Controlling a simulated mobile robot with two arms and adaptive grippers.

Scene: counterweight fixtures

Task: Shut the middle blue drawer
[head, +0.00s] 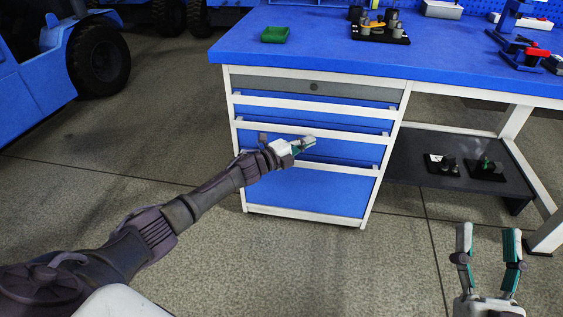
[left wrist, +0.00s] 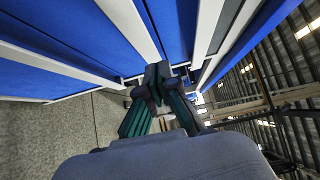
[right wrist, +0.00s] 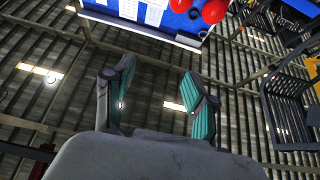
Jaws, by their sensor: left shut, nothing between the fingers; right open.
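The middle blue drawer (head: 350,152) is in the cabinet under the workbench, with a white handle strip along its top. My left gripper (head: 307,143) is shut and empty, held in front of this drawer near its handle strip. In the left wrist view the left fingertips (left wrist: 160,70) are together close to the blue fronts and white strips. I cannot tell whether they touch, or how far the drawer stands out. My left gripper hides part of the drawer front. My right gripper (head: 488,232) is open and empty, at the lower right, away from the cabinet.
A grey drawer (head: 270,85) is above the blue ones, and a large blue front (head: 310,192) is below. A dark shelf (head: 425,175) is to the right. Open floor lies in front.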

